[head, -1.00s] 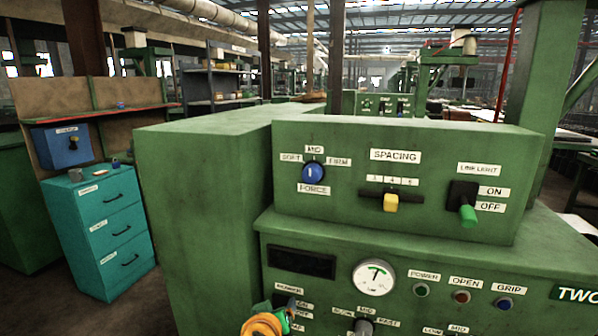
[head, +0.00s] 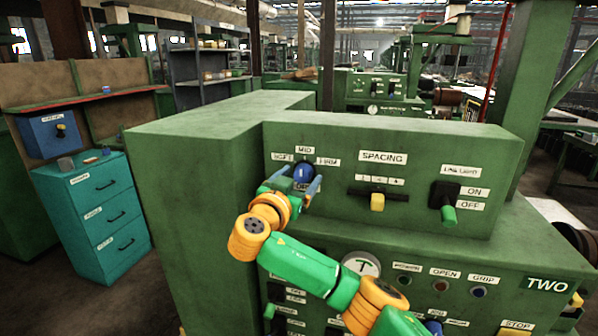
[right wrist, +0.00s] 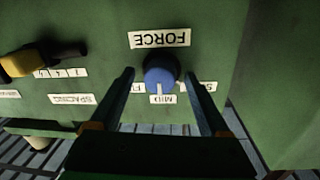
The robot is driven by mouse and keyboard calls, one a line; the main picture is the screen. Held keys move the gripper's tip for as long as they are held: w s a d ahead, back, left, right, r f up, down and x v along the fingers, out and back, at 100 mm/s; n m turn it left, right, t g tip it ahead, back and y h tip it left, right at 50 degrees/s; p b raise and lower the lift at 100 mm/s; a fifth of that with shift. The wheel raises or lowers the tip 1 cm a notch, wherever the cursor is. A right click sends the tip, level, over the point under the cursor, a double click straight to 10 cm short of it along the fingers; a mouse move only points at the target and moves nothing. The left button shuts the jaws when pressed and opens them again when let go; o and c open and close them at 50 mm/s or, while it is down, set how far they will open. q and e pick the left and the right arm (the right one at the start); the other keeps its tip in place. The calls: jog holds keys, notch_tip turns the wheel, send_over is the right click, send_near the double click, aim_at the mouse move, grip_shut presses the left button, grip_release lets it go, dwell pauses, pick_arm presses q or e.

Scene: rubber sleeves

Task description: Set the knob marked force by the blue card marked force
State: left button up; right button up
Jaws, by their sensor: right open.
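The blue round knob (head: 304,171) with the FORCE label sits on the upper green panel, left of SPACING. In the right wrist view the knob (right wrist: 160,72) shows upside down, its white mark toward the MID label (right wrist: 163,99). The FORCE label (right wrist: 159,39) is on the knob's opposite side. My right gripper (head: 299,181) is open at the panel, partly covering that label in the head view. In the right wrist view its fingers (right wrist: 161,79) stand on either side of the knob, with gaps showing. I see no blue card. My left gripper is not in view.
A yellow SPACING slider (head: 377,202) and a green LINE LIGHT lever (head: 448,215) are right of the knob. A gauge (head: 361,265) and more controls are on the lower panel, partly behind my right arm. A teal drawer cabinet (head: 108,215) stands at left.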

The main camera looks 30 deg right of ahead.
jog(key=shift+a, duration=0.1)
jog(key=shift+c, duration=0.9)
grip_shut()
jog(key=n+b, duration=0.1)
jog(key=b, duration=0.2)
jog(key=shift+f+n, duration=0.3)
jog(key=shift+f, duration=0.05)
jog(key=shift+n+b, duration=0.4)
jog(key=shift+b, duration=0.1)
jog(key=n, duration=0.1)
jog(key=n+b, duration=0.1)
jog(key=n, duration=0.1)
jog(key=shift+r+n, duration=0.25)
jog(key=shift+n, duration=0.05)
jog(key=shift+s+n+t, duration=0.1)
jog(key=shift+n+t, duration=0.3)
jog(key=shift+n, duration=1.6)
jog(key=shift+r, duration=0.1)
jog(key=shift+o, duration=0.9)
grip_release()
